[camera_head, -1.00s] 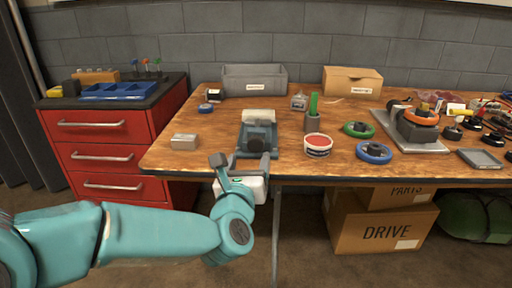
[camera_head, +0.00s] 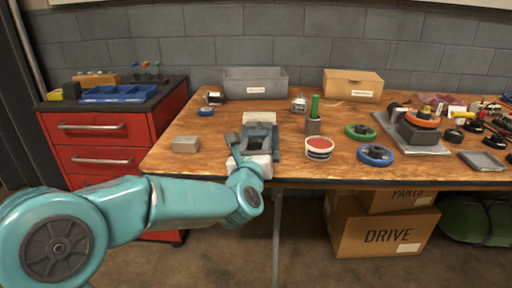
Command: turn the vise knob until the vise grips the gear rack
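The blue-grey vise (camera_head: 261,129) stands near the front edge of the workbench, left of centre. A pale block (camera_head: 260,118) lies at its top; I cannot tell whether this is the gear rack. My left gripper (camera_head: 253,143) is at the front of the vise, over the bench edge, with its fingers apart. It overlaps the lower part of the vise, so I cannot tell whether it touches it. The vise knob is not distinguishable and seems hidden behind the gripper. My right gripper is out of view.
A grey bin (camera_head: 255,82) stands at the back. A red drawer cabinet (camera_head: 105,143) is left.

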